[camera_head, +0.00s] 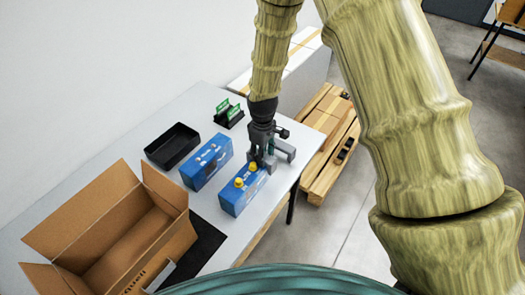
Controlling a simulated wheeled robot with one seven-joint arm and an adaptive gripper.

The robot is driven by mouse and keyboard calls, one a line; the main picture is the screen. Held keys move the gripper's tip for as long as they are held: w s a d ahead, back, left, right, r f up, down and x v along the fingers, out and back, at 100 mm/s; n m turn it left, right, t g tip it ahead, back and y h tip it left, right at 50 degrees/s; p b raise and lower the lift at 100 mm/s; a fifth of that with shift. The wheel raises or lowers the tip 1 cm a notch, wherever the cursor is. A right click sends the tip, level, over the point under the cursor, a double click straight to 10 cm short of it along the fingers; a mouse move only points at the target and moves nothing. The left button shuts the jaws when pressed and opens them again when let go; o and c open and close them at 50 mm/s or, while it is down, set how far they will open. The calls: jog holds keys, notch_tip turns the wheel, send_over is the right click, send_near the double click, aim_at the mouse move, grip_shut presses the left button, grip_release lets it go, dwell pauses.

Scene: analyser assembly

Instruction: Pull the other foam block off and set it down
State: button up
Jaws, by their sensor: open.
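A blue unit with two yellow caps (236,196) stands near the table's right edge. Another blue unit (208,161) with a dark recess stands to its left and farther back. I cannot clearly make out a foam block on either unit. My gripper (271,163) is open, just behind the far end of the yellow-capped unit. It hides part of that end, and I cannot tell whether it touches the unit.
An open cardboard box (125,240) stands at the front left beside a black mat (203,247). An empty black tray (172,145) and a black holder with green pieces (229,114) are farther back. The grey table (200,100) is clear around the holder.

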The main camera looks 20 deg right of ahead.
jog(key=c, duration=0.7)
jog(key=shift+r+p, duration=0.35)
jog(key=shift+r, duration=0.15)
jog(key=shift+r+p, duration=2.25)
jog(key=shift+r, duration=1.15)
